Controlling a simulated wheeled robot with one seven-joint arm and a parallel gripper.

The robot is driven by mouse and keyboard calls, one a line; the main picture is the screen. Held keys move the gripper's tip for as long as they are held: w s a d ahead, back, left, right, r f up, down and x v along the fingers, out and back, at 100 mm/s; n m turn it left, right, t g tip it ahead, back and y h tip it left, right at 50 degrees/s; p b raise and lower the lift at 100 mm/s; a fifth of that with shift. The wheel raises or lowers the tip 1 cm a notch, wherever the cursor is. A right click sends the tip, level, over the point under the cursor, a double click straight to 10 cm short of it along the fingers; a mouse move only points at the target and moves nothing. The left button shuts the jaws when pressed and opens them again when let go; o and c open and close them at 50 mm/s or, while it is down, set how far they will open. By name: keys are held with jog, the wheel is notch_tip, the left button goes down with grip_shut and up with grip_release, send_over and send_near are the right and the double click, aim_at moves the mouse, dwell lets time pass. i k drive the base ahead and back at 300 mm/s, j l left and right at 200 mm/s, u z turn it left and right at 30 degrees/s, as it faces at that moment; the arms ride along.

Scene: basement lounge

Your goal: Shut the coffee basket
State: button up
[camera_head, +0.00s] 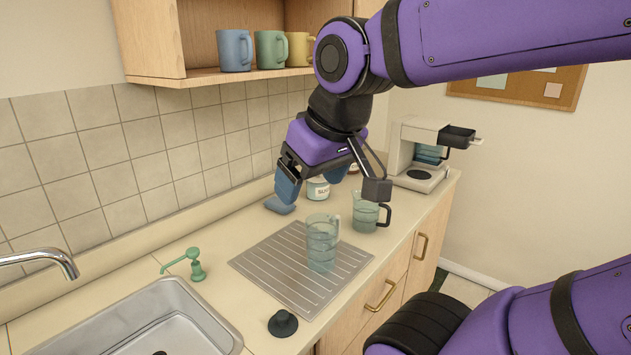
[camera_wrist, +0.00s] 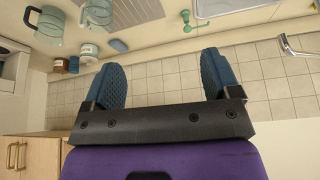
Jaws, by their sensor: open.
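The coffee maker (camera_head: 421,152) is a white machine at the far right end of the counter. Its dark coffee basket (camera_head: 457,137) sticks out to the right from the top, so it stands open. My gripper (camera_head: 312,184) hangs above the counter, left of the machine and well apart from it. Its two blue-padded fingers are spread with nothing between them. In the wrist view the open fingers of my gripper (camera_wrist: 162,80) face the tiled wall. The basket cannot be made out in the wrist view.
A glass pitcher (camera_head: 321,243) stands on the drying mat (camera_head: 262,262), with a carafe (camera_head: 366,212) behind it. A sugar jar (camera_head: 318,190) stands near the wall. The sink (camera_head: 150,320) and soap pump (camera_head: 194,265) are at left. Mugs (camera_head: 270,50) sit on the shelf above.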

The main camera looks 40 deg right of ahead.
aim_at(451, 136)
jog(key=z, duration=0.4)
jog(key=l+z, duration=0.1)
jog(key=z, duration=0.65)
jog(key=l+z, duration=0.1)
jog(key=z, duration=0.25)
jog(key=i+l+z, duration=0.1)
jog(key=l, duration=0.25)
jog(key=i+l, duration=0.2)
jog(key=i+l+z, duration=0.15)
jog(key=l, duration=0.25)
jog(key=i+l+u, duration=0.1)
jog(key=i+l, duration=0.15)
jog(key=i+l+u, duration=0.1)
jog(key=i+l, duration=0.15)
jog(key=l, duration=0.25)
